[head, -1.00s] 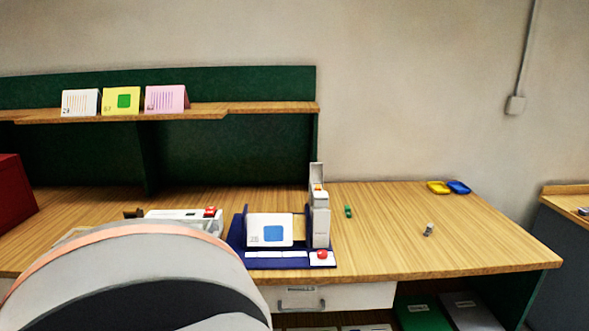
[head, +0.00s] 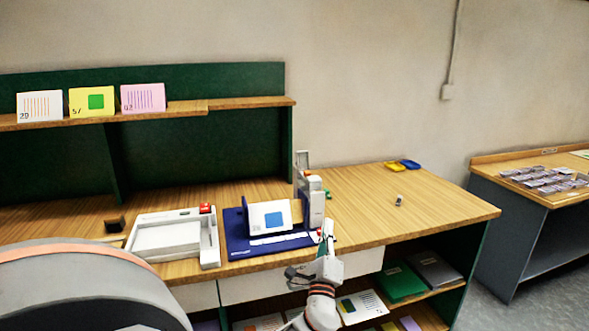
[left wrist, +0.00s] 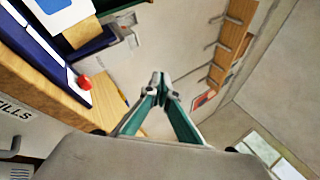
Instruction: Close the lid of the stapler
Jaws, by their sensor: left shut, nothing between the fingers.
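The stapler is a dark blue base (head: 240,243) with a white upright body (head: 316,205) on its right side, standing near the table's front edge. Its grey-white lid (head: 303,165) stands raised, open, at the top of the body. A card with a blue square (head: 268,216) stands on the base. A red button (left wrist: 84,82) sits on its front right corner. My left gripper (head: 327,230) is at the front edge, just right of the button and below the lid. In the left wrist view its green fingertips (left wrist: 160,76) meet, shut and empty. My right gripper is not in view.
A white tray-like device (head: 168,237) with a red button stands left of the stapler. The table is mostly clear to the right, with a small grey object (head: 399,200) and yellow and blue dishes (head: 402,165). A green-backed shelf (head: 240,104) rises behind.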

